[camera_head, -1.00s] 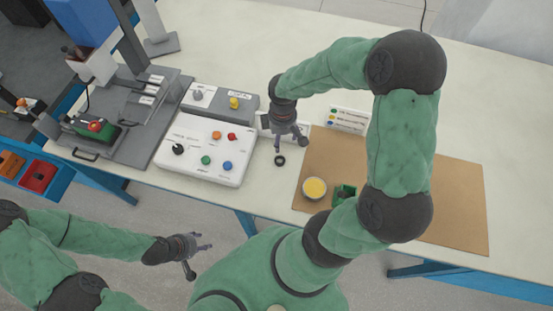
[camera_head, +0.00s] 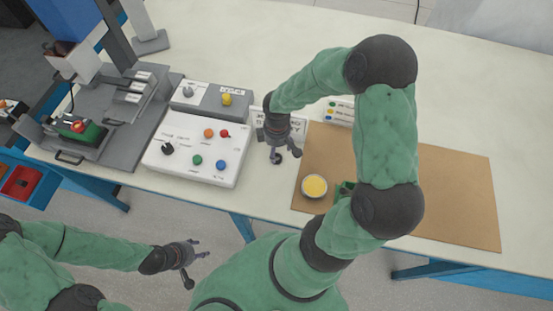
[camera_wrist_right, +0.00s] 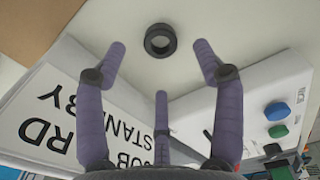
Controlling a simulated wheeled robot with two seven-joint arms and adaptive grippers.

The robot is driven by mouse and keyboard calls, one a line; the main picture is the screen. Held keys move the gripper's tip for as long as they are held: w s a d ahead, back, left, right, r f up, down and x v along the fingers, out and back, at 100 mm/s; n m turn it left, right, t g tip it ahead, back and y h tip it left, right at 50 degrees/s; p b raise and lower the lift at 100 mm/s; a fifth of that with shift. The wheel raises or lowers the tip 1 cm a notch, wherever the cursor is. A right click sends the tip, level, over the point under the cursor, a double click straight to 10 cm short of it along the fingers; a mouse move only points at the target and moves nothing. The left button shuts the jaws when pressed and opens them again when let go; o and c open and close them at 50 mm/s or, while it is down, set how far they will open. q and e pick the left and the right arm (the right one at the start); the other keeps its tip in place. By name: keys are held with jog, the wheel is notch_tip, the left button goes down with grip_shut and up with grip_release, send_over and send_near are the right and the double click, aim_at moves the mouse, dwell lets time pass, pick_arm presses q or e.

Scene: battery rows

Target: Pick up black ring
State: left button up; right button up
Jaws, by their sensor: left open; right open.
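The black ring (camera_wrist_right: 160,40) lies flat on the pale tabletop, seen whole in the right wrist view, just beyond and between my spread fingertips. In the head view the ring (camera_head: 276,159) shows small, at the fingers' lower end and partly covered by them. My right gripper (camera_head: 279,150) points down above it, open and empty. Its several fingers also show in the right wrist view (camera_wrist_right: 160,68), apart from the ring. My left gripper (camera_head: 196,266) is open and empty, low in front of the table.
A white box with coloured buttons (camera_head: 186,173) stands left of the ring. A white sign (camera_wrist_right: 62,112) stands close to my right fingers. A brown mat (camera_head: 458,205) lies to the right, with a bowl of yellow contents (camera_head: 314,186) and a green object (camera_head: 344,187).

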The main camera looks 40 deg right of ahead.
aim_at(278, 160)
notch_tip(278, 160, down, 5)
jog(key=shift+s+d+f+b, duration=0.1)
jog(key=shift+b, duration=0.85)
jog(key=c, duration=0.9)
